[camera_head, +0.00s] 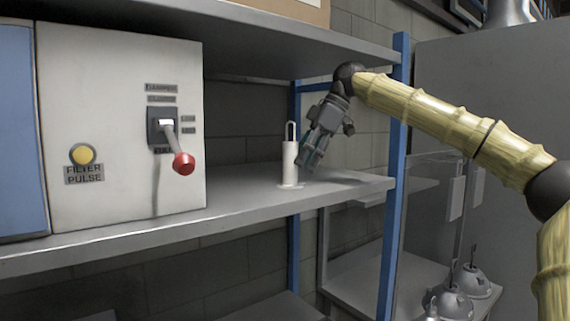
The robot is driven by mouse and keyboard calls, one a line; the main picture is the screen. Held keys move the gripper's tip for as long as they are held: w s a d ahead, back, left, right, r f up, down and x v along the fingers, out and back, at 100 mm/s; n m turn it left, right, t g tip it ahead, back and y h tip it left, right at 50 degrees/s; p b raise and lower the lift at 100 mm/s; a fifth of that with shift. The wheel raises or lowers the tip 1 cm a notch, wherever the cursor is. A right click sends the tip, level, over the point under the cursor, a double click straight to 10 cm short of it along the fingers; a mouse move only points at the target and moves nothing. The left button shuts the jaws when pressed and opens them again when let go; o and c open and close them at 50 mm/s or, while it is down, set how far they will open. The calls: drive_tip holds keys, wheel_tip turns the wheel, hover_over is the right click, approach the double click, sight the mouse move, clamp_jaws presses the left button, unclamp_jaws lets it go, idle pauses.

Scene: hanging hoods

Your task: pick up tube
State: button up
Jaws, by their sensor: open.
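A white upright tube (290,162) with a thin loop at its top stands on a small round base on the grey shelf (240,212). My gripper (311,160) is just to the right of the tube, tilted with its fingers pointing down and slightly left. It is open and nothing shows between its fingers. The fingertips look very near the tube, but I cannot tell whether they touch it. The far side of the gripper is hidden.
A control box (120,120) with a red-knobbed lever (183,163) and a yellow button stands left of the tube. An upper shelf (270,35) hangs overhead. A blue post (394,190) stands right, with metal domed hoods (472,281) below.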

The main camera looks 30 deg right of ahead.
sight(290, 159)
drive_tip(key=shift+s+a+r, duration=0.1)
drive_tip(key=shift+s+r, duration=0.15)
drive_tip(key=shift+s, duration=0.05)
drive_tip(key=shift+s+a+r+p, duration=0.2)
drive_tip(key=shift+a+r+p, duration=0.1)
drive_tip(key=shift+a+p, duration=0.45)
drive_tip(key=w+a, duration=0.1)
drive_tip(key=w+a+f+p, duration=0.1)
drive_tip(key=shift+w+f, duration=0.3)
drive_tip(key=shift+w, duration=0.05)
drive_tip(key=shift+s+a+r, duration=0.1)
drive_tip(key=shift+s+a, duration=0.25)
drive_tip(key=shift+s, duration=0.25)
drive_tip(key=shift+d, duration=0.2)
drive_tip(key=shift+w+d+f, duration=0.2)
drive_tip(key=shift+w+f, duration=0.05)
drive_tip(key=shift+w, duration=0.15)
drive_tip(key=c, duration=0.7)
drive_tip(key=shift+s+r, duration=0.1)
drive_tip(key=shift+s, duration=0.1)
drive_tip(key=c, duration=0.6)
drive_tip(key=shift+w+a+r+p, duration=0.1)
drive_tip(key=shift+a+p, duration=0.15)
drive_tip(key=shift+p, duration=0.05)
clamp_jaws()
